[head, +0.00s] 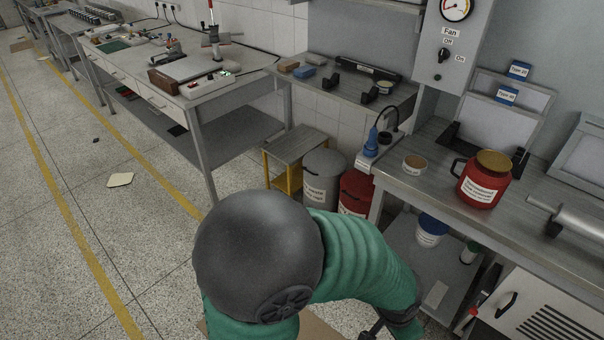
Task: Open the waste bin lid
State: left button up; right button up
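A grey round bin (323,180) with a white label stands on the floor between a small step stool and the right bench. Its top looks covered by a flat grey lid (325,163). A red bin (357,190), also labelled, stands to its right, partly behind the bench leg; I cannot make out its lid clearly. The label text is too small to read. One green-sleeved arm of mine with a dark round joint fills the lower middle, in front of the bins. I cannot tell which arm it is. No gripper fingers show clearly.
The right bench (410,186) carries a red jar (483,183) and a small round tin (415,165). The yellow-legged step stool (294,146) stands left of the bins. The left bench (195,70) runs behind. The speckled floor (60,200) at left is mostly clear.

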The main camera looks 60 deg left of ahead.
aim_at(323, 162)
jog(key=u, duration=1.95)
jog(key=i+u, duration=0.1)
jog(key=i, duration=0.55)
jog(key=i+u, duration=0.15)
jog(key=i, duration=0.5)
jog(key=i+l+u, duration=0.1)
jog(key=i, duration=0.55)
jog(key=i+l+u, duration=0.1)
jog(key=i, duration=0.55)
